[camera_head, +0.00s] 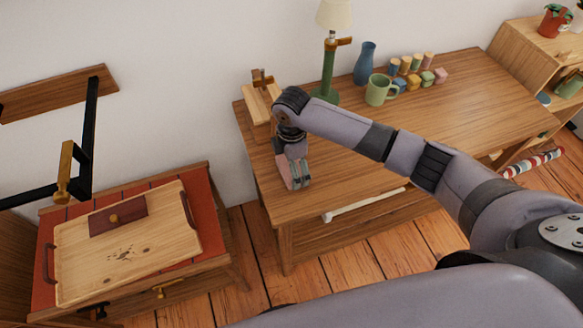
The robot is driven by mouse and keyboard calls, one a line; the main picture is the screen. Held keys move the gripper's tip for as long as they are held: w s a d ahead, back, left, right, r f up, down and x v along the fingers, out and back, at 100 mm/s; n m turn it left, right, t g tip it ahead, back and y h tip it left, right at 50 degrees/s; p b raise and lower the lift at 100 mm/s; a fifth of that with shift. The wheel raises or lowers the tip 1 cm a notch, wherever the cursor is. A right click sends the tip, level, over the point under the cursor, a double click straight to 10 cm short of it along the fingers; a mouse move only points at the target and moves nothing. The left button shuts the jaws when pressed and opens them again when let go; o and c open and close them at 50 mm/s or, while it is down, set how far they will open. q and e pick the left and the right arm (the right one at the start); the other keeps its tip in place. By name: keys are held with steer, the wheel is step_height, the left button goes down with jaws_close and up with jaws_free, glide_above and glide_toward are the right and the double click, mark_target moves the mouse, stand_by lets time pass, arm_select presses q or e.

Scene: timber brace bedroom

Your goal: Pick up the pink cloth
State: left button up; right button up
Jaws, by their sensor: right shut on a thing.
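The pink cloth (286,172) is a small pink shape at the left end of the wooden desk (450,113). My right gripper (295,178) points down there and is shut on it. The fingers and wrist hide part of the cloth, and I cannot tell whether it touches the desk top. My right arm crosses over the desk from the lower right. My left gripper is not in view.
On the desk stand a green lamp (327,80), a blue vase (365,64), a green mug (378,90), several small coloured blocks and a wooden stand (258,105). A wooden tray (75,256) lies on the red-topped cabinet at left. The desk's right half has bare room.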

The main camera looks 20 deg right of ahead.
steer(key=shift+r, duration=0.1)
step_height(320, 180, up, 20)
steer(key=shift+b, duration=0.3)
stand_by(0.3)
steer(key=o, duration=0.7)
steer(key=shift+c, duration=0.2)
steer(key=c, duration=0.5)
